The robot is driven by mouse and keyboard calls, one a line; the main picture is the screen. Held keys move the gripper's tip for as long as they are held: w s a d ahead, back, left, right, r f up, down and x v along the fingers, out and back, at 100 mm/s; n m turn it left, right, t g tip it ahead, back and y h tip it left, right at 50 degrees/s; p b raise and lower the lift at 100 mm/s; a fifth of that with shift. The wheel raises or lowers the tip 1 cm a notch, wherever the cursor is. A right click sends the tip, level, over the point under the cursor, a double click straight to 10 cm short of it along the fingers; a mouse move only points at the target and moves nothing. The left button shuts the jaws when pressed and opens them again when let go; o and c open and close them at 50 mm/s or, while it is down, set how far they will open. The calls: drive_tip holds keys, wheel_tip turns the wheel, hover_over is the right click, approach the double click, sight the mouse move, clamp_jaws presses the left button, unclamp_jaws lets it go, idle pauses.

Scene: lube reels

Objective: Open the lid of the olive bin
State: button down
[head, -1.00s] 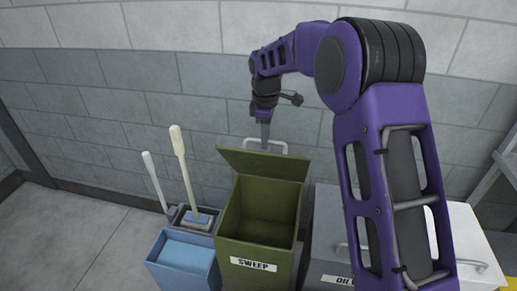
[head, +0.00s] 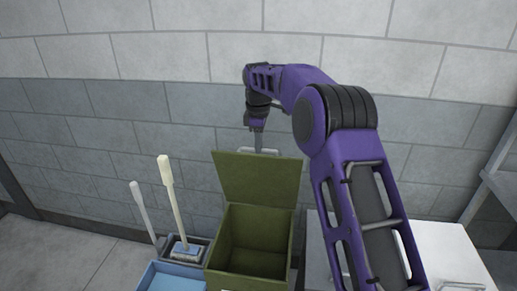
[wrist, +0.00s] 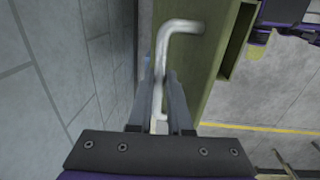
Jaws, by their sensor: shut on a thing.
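The olive bin (head: 262,262) stands in the lower middle of the head view, its square inside open and empty as far as I can see. Its olive lid (head: 258,182) is hinged up at the back and stands nearly upright, close to the wall. My gripper (head: 257,150) is at the top edge of the lid, shut on the pale metal lid handle (head: 270,151). In the wrist view the handle (wrist: 182,27) runs between the two fingers (wrist: 162,100), with the lid (wrist: 222,45) beside it.
A blue bin (head: 172,278) and a caddy with two upright-handled brushes (head: 181,245) stand left of the olive bin. A pale-topped bin (head: 440,250) stands to the right, partly behind my arm. The block wall (head: 120,110) is close behind the lid.

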drive_tip(key=shift+d+f, duration=0.25)
drive_tip(key=shift+f, duration=0.1)
drive_tip(key=c, duration=0.8)
unclamp_jaws()
drive_tip(key=shift+w, duration=0.1)
drive_tip(key=shift+c, duration=0.2)
drive_tip(key=shift+a+r, duration=0.2)
drive_tip(key=shift+r, duration=0.15)
wheel_tip(320, 180, up, 12)
drive_tip(key=shift+s+f, duration=0.2)
drive_tip(key=shift+s, duration=0.2)
